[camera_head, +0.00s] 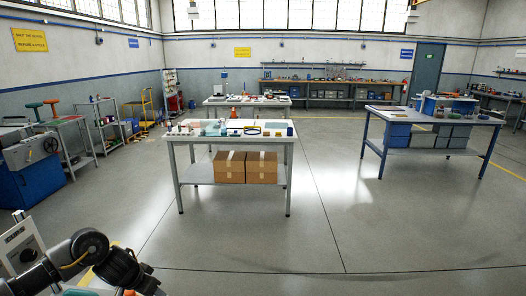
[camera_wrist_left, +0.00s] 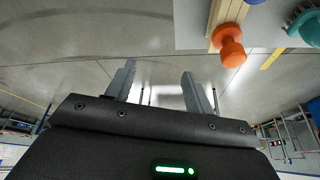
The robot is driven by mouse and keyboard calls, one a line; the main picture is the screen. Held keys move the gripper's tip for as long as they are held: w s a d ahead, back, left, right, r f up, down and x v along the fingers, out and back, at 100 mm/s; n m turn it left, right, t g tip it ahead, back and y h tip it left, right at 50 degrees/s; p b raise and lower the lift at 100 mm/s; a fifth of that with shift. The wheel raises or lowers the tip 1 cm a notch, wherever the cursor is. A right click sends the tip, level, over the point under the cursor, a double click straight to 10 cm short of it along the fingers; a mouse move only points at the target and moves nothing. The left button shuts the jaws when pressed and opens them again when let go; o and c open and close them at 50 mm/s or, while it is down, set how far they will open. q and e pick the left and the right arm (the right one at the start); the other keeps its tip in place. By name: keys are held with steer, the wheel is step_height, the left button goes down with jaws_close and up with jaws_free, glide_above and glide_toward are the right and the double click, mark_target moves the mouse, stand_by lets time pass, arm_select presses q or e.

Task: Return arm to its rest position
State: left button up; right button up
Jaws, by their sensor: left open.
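My left arm comes in at the lower left of the head view, with its dark gripper (camera_head: 140,274) above or beside a bench corner at the bottom edge. In the left wrist view the gripper's two grey fingers (camera_wrist_left: 158,82) stand apart with nothing between them. An orange knob-shaped handle (camera_wrist_left: 229,46) is beyond the fingers to the upper right, apart from them, next to a wooden strip (camera_wrist_left: 225,14). A teal handle (camera_wrist_left: 307,28) shows at the right edge. My right gripper is in neither view.
A white-topped workbench (camera_head: 232,139) with small items and two cardboard boxes (camera_head: 245,167) on its shelf stands ahead. A blue-legged bench (camera_head: 384,155) stands at the right. A blue cabinet machine (camera_head: 30,185) is at the left. The floor (camera_head: 330,235) in front is clear.

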arm_select(q)
steer(key=s+d+f+m+t+h, duration=0.1)
steer(key=s+d+f+m+t, duration=0.2)
steer(key=d, duration=0.7)
steer(key=s+d+f+h, duration=0.2)
steer(key=s+d, duration=0.3)
steer(key=d, duration=0.5)
steer(key=s+a+f+n+g+y, duration=0.15)
steer(key=s+a, duration=0.25)
steer(key=s, duration=0.9)
steer(key=s+a+n+g+y, duration=0.25)
steer(key=s+a, duration=0.25)
steer(key=s, duration=0.8)
step_height(320, 180, down, 28)
steer(key=s+g, duration=0.1)
steer(key=s+a+f+g, duration=0.1)
steer(key=s+a+f, duration=0.1)
steer(key=s+f, duration=1.2)
steer(key=shift+s+a+f, duration=0.15)
steer(key=shift+s, duration=0.85)
